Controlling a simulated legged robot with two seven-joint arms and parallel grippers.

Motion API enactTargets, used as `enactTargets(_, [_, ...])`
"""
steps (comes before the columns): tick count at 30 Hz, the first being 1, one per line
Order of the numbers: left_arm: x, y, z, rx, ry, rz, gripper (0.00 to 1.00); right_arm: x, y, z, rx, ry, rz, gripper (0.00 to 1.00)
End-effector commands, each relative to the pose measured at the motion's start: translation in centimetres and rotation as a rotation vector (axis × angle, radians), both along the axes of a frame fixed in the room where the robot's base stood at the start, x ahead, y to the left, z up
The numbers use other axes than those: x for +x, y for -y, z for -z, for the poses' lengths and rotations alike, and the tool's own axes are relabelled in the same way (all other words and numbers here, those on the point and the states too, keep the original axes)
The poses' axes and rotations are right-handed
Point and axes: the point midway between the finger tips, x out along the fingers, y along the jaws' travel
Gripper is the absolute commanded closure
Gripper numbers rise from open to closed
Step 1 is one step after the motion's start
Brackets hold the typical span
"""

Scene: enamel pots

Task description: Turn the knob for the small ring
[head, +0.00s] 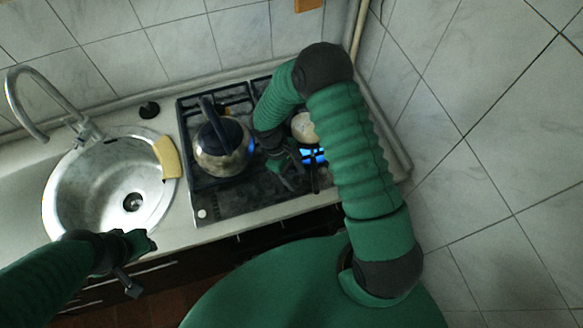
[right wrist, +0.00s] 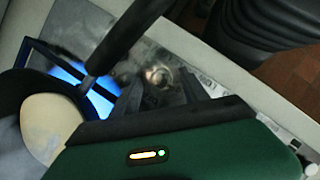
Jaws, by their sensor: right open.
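The gas stove (head: 237,204) stands by the wall. Its right burner shows a blue flame (head: 314,156), also bright in the right wrist view (right wrist: 68,74). My right gripper (head: 289,180) is open and low over the stove's front panel, left of that flame. In the right wrist view a round metallic knob (right wrist: 158,76) shows on the panel between the dark fingers; I cannot tell whether they touch it. A white knob (head: 202,213) is at the panel's left end. My left gripper (head: 138,262) is by the counter's front edge, its jaws unclear.
A metal kettle (head: 222,158) stands on the left burner over a blue flame. A cream, round pot (head: 304,127), partly hidden by my arm, stands behind the right flame. A sink (head: 98,190) with a yellow cloth (head: 167,157) lies left. The tiled wall closes the right side.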

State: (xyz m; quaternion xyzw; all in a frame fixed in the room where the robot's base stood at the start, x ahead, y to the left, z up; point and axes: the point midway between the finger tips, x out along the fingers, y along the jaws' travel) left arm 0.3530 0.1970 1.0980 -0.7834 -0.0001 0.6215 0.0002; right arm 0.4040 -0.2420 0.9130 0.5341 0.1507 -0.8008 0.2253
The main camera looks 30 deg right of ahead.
Motion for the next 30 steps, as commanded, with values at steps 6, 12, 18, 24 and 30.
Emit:
enactTargets(6, [0.0, 0.0, 0.9, 0.000, 0.000, 0.000, 0.67, 1.7, -0.9, -3.8, 0.000, 0.009, -0.001, 0.47])
enactTargets(12, [0.0, 0.0, 1.8, 0.000, 0.000, 0.000, 0.67, 3.7, -2.1, -9.3, 0.000, 0.008, -0.002, 0.47])
enactTargets(18, [0.0, 0.0, 2.4, 0.000, 0.000, 0.000, 0.67, 5.1, -3.0, -13.6, 0.000, 0.003, -0.002, 0.47])
enactTargets(24, [0.0, 0.0, 2.4, 0.000, 0.000, 0.000, 0.67, 5.5, -3.3, -15.2, 0.001, -0.001, -0.001, 0.47])
enactTargets(30, [0.0, 0.0, 2.4, 0.000, 0.000, 0.000, 0.67, 5.5, -3.3, -15.2, 0.001, -0.001, -0.001, 0.47])
